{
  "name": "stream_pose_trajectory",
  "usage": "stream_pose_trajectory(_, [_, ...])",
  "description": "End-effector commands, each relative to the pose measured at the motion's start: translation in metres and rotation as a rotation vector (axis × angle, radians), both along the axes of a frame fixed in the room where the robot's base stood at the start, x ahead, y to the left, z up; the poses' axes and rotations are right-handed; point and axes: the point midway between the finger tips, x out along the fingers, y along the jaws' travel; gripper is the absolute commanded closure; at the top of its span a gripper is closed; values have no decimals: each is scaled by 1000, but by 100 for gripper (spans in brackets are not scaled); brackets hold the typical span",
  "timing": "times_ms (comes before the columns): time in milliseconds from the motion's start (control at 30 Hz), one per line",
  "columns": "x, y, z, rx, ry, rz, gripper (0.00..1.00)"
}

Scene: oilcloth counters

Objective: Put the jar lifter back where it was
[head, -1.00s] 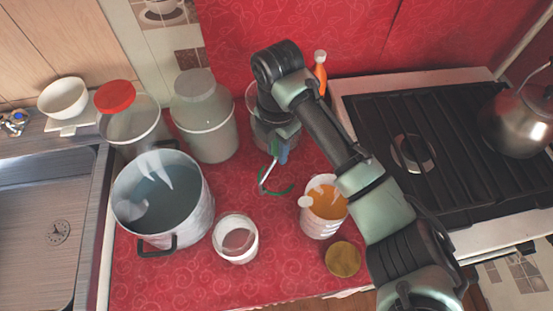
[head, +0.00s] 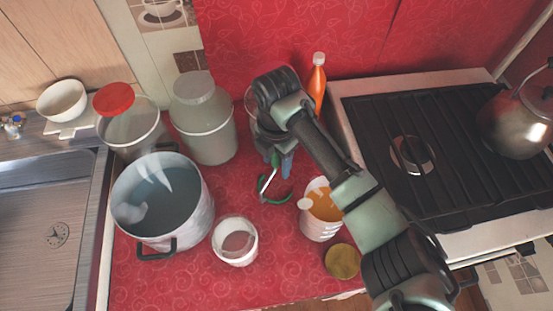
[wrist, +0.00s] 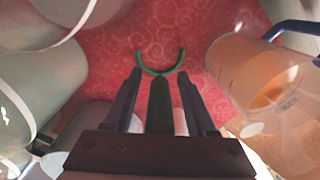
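The jar lifter (head: 268,183) has a thin metal rod and green coated parts. It is at the back middle of the red counter, with its curved green end low at the counter cloth. In the wrist view its green curve (wrist: 160,68) lies ahead of the fingertips, and its dark green handle runs back between the fingers. My gripper (wrist: 160,72) is open, with a gap on each side of the handle. In the head view my gripper (head: 281,160) points down at the lifter's upper end, and my arm hides part of it. I cannot tell whether the lifter stands or leans.
Left are a large pot (head: 205,215), a red-lidded jar (head: 130,135) and a grey-lidded jar (head: 205,125). A white container (head: 235,250), a container of orange contents (head: 318,228) and a gold lid (head: 342,262) are in front. An orange bottle (head: 317,88) stands behind, beside the stove (head: 420,150).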

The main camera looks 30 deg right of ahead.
Motion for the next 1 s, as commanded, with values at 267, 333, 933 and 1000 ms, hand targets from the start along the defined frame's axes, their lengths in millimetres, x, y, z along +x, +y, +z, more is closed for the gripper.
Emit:
stream_pose_trajectory(267, [1, 0, 9, -1, -1, 1, 43])
stream_pose_trajectory(333, [1, 0, 20, -1, -4, 1, 43])
stream_pose_trajectory(933, [0, 0, 121, -1, 0, 0, 43])
stream_pose_trajectory(1000, [0, 0, 123, 0, 0, 0, 43])
